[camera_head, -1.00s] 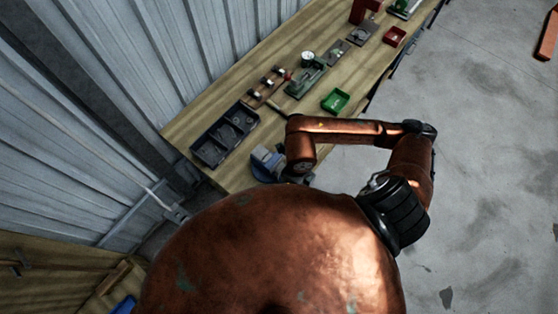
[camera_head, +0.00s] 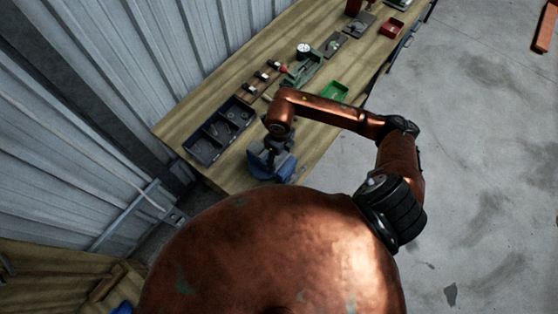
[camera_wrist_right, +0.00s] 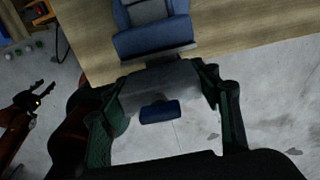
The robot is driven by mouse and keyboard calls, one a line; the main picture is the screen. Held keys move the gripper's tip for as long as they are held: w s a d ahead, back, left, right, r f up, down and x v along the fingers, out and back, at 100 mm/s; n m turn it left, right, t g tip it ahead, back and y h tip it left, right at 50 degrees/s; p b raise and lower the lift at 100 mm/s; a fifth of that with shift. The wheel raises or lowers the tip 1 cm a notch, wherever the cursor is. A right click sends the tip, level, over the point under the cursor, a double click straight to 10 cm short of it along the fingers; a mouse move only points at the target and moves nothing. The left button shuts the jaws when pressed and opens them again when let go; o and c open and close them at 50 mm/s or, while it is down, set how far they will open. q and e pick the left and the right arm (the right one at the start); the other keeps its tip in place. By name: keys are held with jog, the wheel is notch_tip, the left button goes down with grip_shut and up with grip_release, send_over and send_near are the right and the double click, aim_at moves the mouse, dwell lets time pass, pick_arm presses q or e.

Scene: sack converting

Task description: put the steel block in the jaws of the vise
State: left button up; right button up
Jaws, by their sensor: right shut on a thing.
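The blue vise (camera_head: 262,164) stands near the end of the wooden bench. In the right wrist view the blue vise (camera_wrist_right: 150,38) is at the top, with a grey jaw edge facing my gripper. My right gripper (camera_head: 279,146) is over the vise in the head view, mostly hidden under my copper wrist. My left gripper (camera_wrist_right: 42,95) appears at the left of the wrist view, open and empty, away from the vise.
A dark compartment tray (camera_head: 220,131) lies beside the vise. A wooden rack (camera_head: 262,82), a green fixture (camera_head: 303,70), a green tray (camera_head: 333,92) and a red bin (camera_head: 391,29) stand further along the bench. A corrugated wall lines the back; open concrete floor is right.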

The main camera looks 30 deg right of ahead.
aim_at(279, 159)
jog(key=f, duration=0.1)
jog(key=f+b, duration=0.1)
jog(key=f, duration=0.1)
jog(key=shift+w+f+b, duration=0.3)
jog(key=shift+f+b, duration=0.05)
jog(key=shift+f, duration=0.05)
jog(key=shift+d+r, duration=0.1)
jog(key=shift+f, duration=0.2)
jog(key=o, duration=1.6)
jog(key=shift+r, duration=0.15)
jog(key=shift+r, duration=0.25)
notch_tip(279, 159, up, 10)
jog(key=shift+r+b, duration=0.2)
jog(key=shift+b, duration=1.05)
jog(key=shift+r, duration=0.6)
